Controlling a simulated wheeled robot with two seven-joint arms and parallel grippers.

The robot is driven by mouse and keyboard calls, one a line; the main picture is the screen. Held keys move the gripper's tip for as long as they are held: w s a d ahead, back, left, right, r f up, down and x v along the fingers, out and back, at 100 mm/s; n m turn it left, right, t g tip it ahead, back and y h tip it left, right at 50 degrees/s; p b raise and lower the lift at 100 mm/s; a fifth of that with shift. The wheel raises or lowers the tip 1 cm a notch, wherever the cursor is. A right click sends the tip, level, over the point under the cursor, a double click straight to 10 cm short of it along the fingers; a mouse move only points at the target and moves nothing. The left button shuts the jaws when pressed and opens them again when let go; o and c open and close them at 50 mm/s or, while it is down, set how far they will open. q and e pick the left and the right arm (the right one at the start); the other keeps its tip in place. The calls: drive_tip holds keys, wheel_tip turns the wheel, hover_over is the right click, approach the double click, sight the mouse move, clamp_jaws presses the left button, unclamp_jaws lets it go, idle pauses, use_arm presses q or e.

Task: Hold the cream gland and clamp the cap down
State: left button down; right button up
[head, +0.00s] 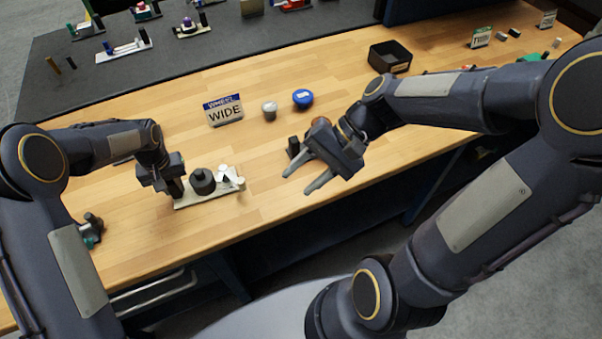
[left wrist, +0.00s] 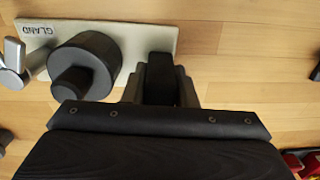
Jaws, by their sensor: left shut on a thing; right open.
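The cream gland (head: 212,198) is a flat cream plate on the bench near its front edge. The left wrist view shows its GLAND label on the plate (left wrist: 95,31). A dark round stepped cap (head: 202,181) sits upright on the middle of it, also in the left wrist view (left wrist: 90,60). A pale clamp (head: 228,175) with lever arms stands at the right end; only part shows in the left wrist view (left wrist: 14,60). My left gripper (head: 176,190) is shut on a black block (left wrist: 161,80) at the plate's left end. My right gripper (head: 297,184) is open and empty, right of the clamp.
A WIDE sign (head: 225,111), a grey cylinder (head: 269,111) and a blue round piece (head: 303,98) stand behind. A small dark block (head: 293,146) is close to my right gripper. A black tray (head: 390,57) is further back. A green-and-dark item (head: 92,228) lies at left.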

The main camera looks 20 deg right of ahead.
sight(232, 175)
drive_tip(key=shift+s+r, duration=0.1)
drive_tip(key=shift+s, duration=0.15)
